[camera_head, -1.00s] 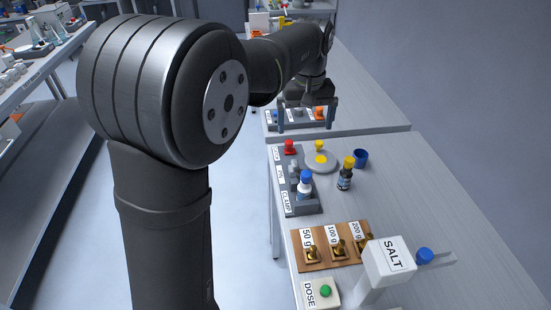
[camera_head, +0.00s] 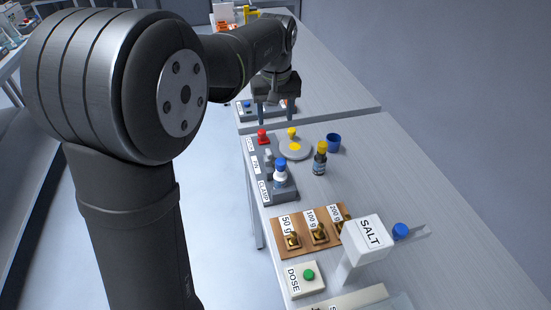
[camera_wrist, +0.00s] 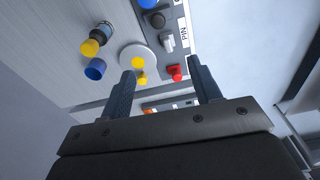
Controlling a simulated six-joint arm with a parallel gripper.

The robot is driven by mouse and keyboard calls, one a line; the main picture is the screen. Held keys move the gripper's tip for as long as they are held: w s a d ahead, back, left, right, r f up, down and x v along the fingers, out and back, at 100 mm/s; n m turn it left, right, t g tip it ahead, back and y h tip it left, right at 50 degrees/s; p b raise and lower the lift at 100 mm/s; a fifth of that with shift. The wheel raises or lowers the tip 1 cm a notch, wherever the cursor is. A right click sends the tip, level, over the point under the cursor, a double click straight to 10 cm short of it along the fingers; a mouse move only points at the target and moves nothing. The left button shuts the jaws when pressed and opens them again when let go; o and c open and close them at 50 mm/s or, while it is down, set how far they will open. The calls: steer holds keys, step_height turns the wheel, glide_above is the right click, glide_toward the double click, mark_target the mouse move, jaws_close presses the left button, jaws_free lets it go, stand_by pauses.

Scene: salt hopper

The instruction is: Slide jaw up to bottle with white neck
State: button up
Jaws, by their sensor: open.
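A small bottle with a white neck and a blue cap (camera_head: 280,175) stands upright at the CLAMP end of a grey fixture (camera_head: 286,192). A light grey upright piece (camera_head: 268,157) rises from the fixture by the PIN label, and a red knob (camera_head: 263,137) stands at its far end. I cannot tell which part is the jaw. My gripper (camera_head: 275,113) is open and empty, beyond the red knob and above the far end of the bench. In the wrist view, the red knob (camera_wrist: 175,73) and grey piece (camera_wrist: 168,42) show near its spread fingers (camera_wrist: 162,76).
Nearer are a brown weight board (camera_head: 301,244), a white SALT hopper (camera_head: 367,233) and a DOSE button box (camera_head: 303,285).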

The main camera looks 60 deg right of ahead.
steer(key=f, duration=0.1)
steer(key=d+f+m+t+h, duration=0.1)
steer(key=f, duration=0.1)
steer(key=w+f+h, duration=0.1)
steer(key=shift+d+f+m, duration=0.15)
steer(key=shift+f+m, duration=0.1)
steer(key=shift+m, duration=0.05)
steer(key=c, duration=1.1)
steer(key=shift+d+f+m+t+h, duration=0.2)
steer(key=shift+f+m+t+h, duration=0.1)
steer(key=shift+f, duration=0.2)
jaws_close()
steer(key=x, duration=1)
steer(key=shift+s+a+r, duration=0.1)
steer(key=shift+s+a, duration=0.2)
steer(key=shift+a, duration=0.2)
steer(key=shift+s+a, duration=0.25)
steer(key=shift+a, duration=0.25)
steer(key=shift+s+a, duration=0.45)
steer(key=shift+a, duration=0.2)
steer(key=shift+s+a, duration=0.9)
steer(key=shift+s, duration=0.05)
steer(key=shift+s+a, duration=0.1)
steer(key=shift+a, duration=0.05)
